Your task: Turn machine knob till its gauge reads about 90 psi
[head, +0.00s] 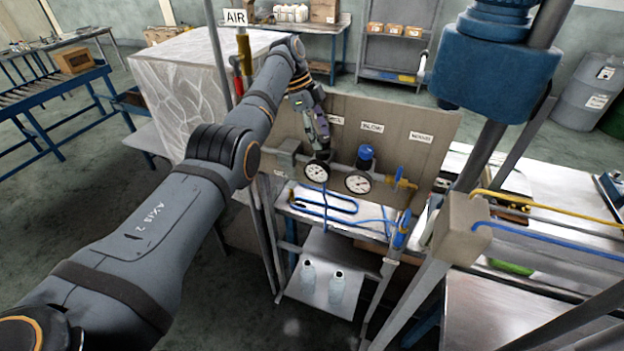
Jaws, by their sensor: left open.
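My left arm reaches in from the left, and its gripper (321,141) points down in front of the beige panel (420,118), open. Its fingertips are just above the left round gauge (316,171). To the right, a second gauge (358,183) sits under a blue knob (366,153). Both dials have white faces, but their readings are too small to make out. My right gripper is not in view.
A yellow-handled valve (402,181) is right of the gauges. Blue tubing (322,199) runs below the panel. Two pale bottles stand on a low metal shelf (322,268). Upright posts and a grey box (461,228) with yellow and blue hoses crowd the right side.

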